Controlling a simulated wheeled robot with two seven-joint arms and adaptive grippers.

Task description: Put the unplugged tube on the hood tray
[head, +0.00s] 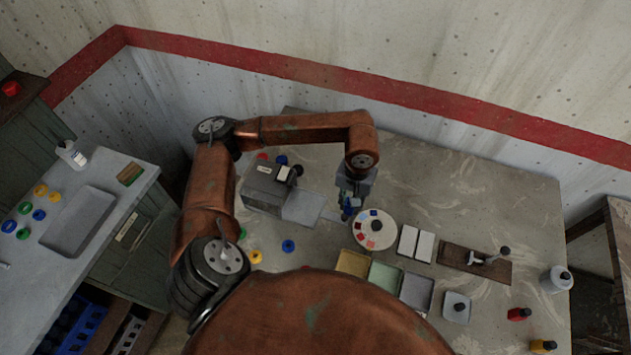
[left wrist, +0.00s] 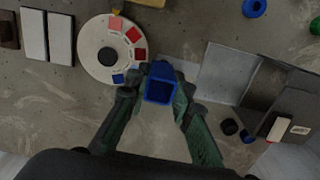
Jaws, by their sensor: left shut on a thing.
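My left gripper (head: 349,207) hangs over the middle of the table, beside a round white disc. In the left wrist view its fingers (left wrist: 157,92) are shut on a blue, square-mouthed hollow piece (left wrist: 160,91), which also shows as a small blue spot in the head view. I cannot tell whether this piece is the tube. No clear tube shows elsewhere. A grey box-shaped device (head: 267,188) with a flat pale plate (head: 303,209) stands left of the gripper. I cannot tell whether that plate is the hood tray. My right gripper is out of view.
The white disc (head: 374,238) bears coloured patches. A side counter (head: 115,190) at left has a recessed grey tray (head: 78,222) and coloured rings. The table's back right is bare.

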